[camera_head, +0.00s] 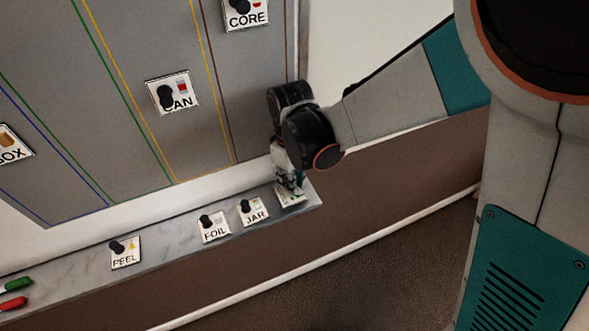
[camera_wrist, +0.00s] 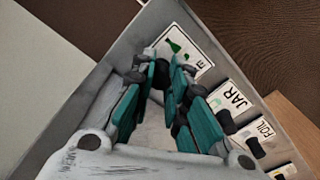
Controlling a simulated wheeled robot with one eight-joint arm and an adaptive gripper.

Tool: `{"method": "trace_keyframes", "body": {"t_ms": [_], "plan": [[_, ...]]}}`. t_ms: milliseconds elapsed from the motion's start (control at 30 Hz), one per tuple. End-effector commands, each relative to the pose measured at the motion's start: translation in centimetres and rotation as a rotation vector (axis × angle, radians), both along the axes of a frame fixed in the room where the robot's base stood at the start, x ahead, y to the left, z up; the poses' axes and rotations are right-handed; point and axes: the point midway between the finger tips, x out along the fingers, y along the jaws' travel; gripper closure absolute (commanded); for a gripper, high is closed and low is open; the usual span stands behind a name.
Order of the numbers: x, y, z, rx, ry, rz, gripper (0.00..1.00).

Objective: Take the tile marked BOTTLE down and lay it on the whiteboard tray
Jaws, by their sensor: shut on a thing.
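The BOTTLE tile (camera_wrist: 182,38) is white with a green bottle picture; most of its word is hidden behind my fingers in the wrist view. My gripper (camera_wrist: 176,88) is shut on its black knob. In the head view my gripper (camera_head: 287,182) points down at the right end of the whiteboard tray (camera_head: 175,236), and the tile (camera_head: 290,200) shows below the fingers. The tile is at the tray's surface; I cannot tell whether it touches. The tray also shows in the wrist view (camera_wrist: 98,78).
The JAR tile (camera_head: 253,212) lies just left of my gripper, then the FOIL tile (camera_head: 214,228) and PEEL tile (camera_head: 125,253). Green and red markers (camera_head: 14,284) lie at the tray's left. CAN (camera_head: 172,92), CORE (camera_head: 246,15) and BOX (camera_head: 12,145) tiles are on the board.

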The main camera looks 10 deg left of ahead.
Motion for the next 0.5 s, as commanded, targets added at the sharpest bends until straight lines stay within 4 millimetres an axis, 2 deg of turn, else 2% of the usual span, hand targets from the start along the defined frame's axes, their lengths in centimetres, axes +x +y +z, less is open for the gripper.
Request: {"method": "trace_keyframes", "body": {"t_ms": [33,500], "plan": [[0.50,0.34,-0.13,0.004,-0.007,0.000,1.00],[0.65,0.43,-0.56,0.004,-0.007,-0.001,1.00]]}}
